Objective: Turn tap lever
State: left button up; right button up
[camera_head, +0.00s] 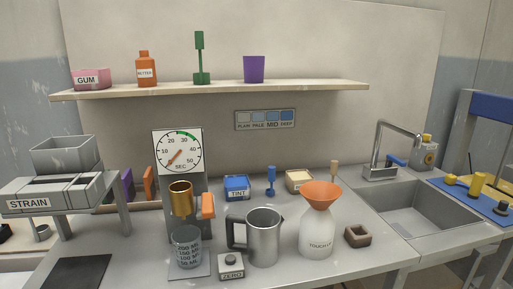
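The tap (379,152) is a chrome arched spout on a base at the back left corner of the sink. Its blue tap lever (397,161) sticks out to the right of the base. The spout reaches over the sink basin (425,212). No water stream is visible at the spout. Neither of my grippers shows in the head view.
A white bottle (317,238) with an orange funnel (321,194), a metal jug (264,238) and a small brown block (357,236) stand on the counter left of the sink. A beige device (424,153) stands behind the sink. A blue board (473,197) lies to its right.

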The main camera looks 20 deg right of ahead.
aim_at(390, 158)
jog(key=z, duration=3.3)
jog(key=i, duration=1.85)
jog(key=u, duration=3.2)
